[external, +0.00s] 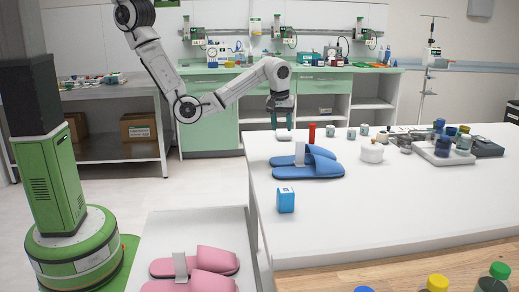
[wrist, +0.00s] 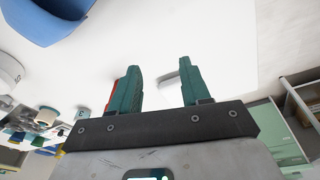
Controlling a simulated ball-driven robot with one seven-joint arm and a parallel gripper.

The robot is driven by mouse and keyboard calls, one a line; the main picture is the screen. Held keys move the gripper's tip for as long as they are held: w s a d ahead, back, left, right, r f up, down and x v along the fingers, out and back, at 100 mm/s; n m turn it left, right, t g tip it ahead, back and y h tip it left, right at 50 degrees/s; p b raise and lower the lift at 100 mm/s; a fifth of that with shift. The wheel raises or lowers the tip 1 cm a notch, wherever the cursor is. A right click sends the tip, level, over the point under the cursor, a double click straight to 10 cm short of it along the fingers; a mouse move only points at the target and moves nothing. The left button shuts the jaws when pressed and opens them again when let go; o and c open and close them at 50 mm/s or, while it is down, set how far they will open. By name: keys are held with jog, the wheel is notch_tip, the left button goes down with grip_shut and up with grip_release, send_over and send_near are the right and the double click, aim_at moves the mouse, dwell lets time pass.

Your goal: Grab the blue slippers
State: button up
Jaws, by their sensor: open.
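The blue slippers (external: 308,171) lie side by side on the white table, with a white upright piece (external: 299,154) between or on them. Part of one blue slipper (wrist: 45,18) shows at the top left of the wrist view. My gripper (external: 282,127) is above the table's far left edge, behind and to the left of the slippers. In the wrist view my gripper (wrist: 158,85) is open, its two green fingers apart. A small white object (wrist: 169,80) shows beyond and between the fingers; it also appears below my gripper in the external view (external: 284,136).
A red cylinder (external: 312,133) stands behind the slippers, and a blue box (external: 286,200) in front. A white pot (external: 372,152) and a tray (external: 437,154) of bottles are to the right. Pink slippers (external: 203,266) lie on a lower white surface. The table's front middle is clear.

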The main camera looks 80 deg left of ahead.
jog(key=w+d+r+n, duration=0.1)
jog(key=d+r, duration=0.1)
jog(key=d, duration=0.3)
jog(key=w+d+r+n+h, duration=0.1)
jog(key=d+r, duration=0.1)
jog(key=d, duration=0.4)
jog(key=w+d+r+n+g, duration=0.1)
jog(key=d+r+n, duration=0.1)
jog(key=d, duration=0.4)
jog(key=shift+w+r+h, duration=0.25)
jog(key=shift+r+h, duration=0.05)
jog(key=shift+r, duration=0.1)
send_near(299, 163)
jog(key=shift+w+a+f+p, duration=0.1)
jog(key=shift+f+p, duration=0.2)
jog(key=shift+f, duration=1.05)
jog(key=shift+w+a+f+p, duration=0.15)
jog(key=shift+f+p, duration=0.1)
jog(key=shift+f, duration=1.1)
grip_shut()
